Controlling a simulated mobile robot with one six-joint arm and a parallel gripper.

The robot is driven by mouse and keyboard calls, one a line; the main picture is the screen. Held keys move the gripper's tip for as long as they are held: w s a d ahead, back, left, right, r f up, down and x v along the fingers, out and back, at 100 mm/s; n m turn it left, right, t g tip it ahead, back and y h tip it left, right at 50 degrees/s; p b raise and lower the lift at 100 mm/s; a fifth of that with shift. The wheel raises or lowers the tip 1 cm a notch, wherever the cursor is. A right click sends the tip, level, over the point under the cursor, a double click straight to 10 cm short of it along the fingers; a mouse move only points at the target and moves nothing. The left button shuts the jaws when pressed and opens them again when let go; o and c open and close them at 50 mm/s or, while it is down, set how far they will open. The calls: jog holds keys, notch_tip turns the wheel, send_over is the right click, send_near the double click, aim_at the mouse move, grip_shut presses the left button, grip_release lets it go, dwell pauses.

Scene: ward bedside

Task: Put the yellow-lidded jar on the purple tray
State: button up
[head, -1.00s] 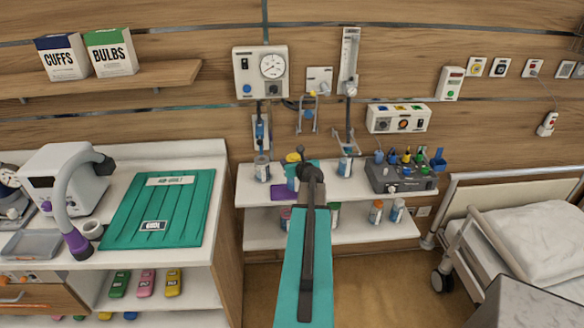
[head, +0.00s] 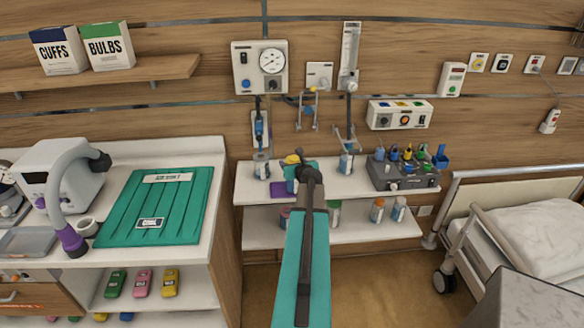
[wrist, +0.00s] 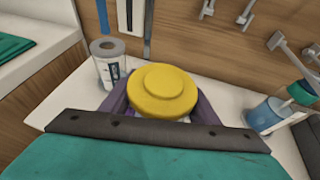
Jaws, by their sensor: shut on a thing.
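The jar's round yellow lid (wrist: 163,90) fills the middle of the wrist view, just beyond the dark bar of my gripper. In the head view the yellow lid (head: 292,159) shows just left of my gripper (head: 306,172). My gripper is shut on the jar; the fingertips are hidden. The purple tray (head: 279,190) lies on the upper white shelf, partly hidden by the jar and my arm. In the wrist view purple (wrist: 113,103) shows on both sides below the lid. The jar is over or at the tray; I cannot tell whether its base touches it.
A blue-labelled canister (head: 346,160) and a grey device with coloured knobs (head: 402,172) stand to the right. The wall with hanging brackets (head: 308,112) is close behind.

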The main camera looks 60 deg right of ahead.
jog(key=shift+f, duration=0.1)
dwell(0.3)
jog(key=o, duration=1.4)
jog(key=shift+c, duration=0.2)
jog(key=shift+s, duration=0.1)
jog(key=b+v, duration=0.3)
jog(key=v, duration=0.9)
